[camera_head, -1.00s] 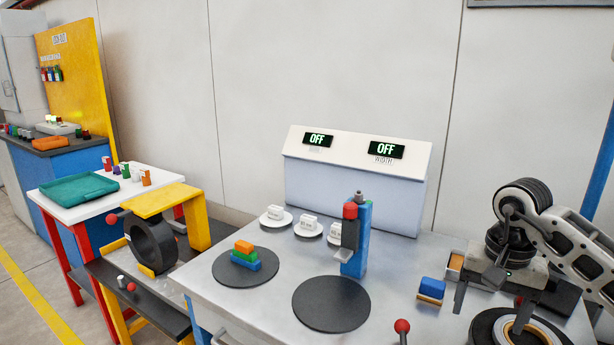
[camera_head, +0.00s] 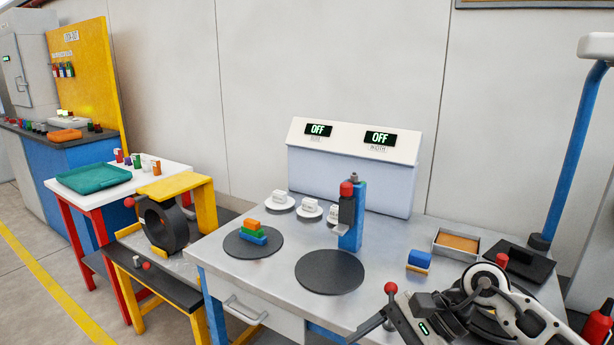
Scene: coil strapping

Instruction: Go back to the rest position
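My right gripper (camera_head: 372,328) is low at the front right of the grey bench (camera_head: 265,292), by the red-knobbed lever. One dark finger shows; the picture's lower edge cuts off the rest, so its opening cannot be told. I see nothing held in it. My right arm comes in from the lower right and covers most of the round dark holder at that corner. My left gripper is not in view. A black coil (camera_head: 151,219) stands upright in the yellow stand (camera_head: 178,185) at the left.
A blue post (camera_head: 352,222) with a red knob rises from the bench beside a dark disc (camera_head: 329,272). Stacked coloured blocks (camera_head: 253,233) lie on another disc. A control box (camera_head: 352,170) reads OFF twice. A tray (camera_head: 456,246) and blue-yellow block (camera_head: 419,260) are right.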

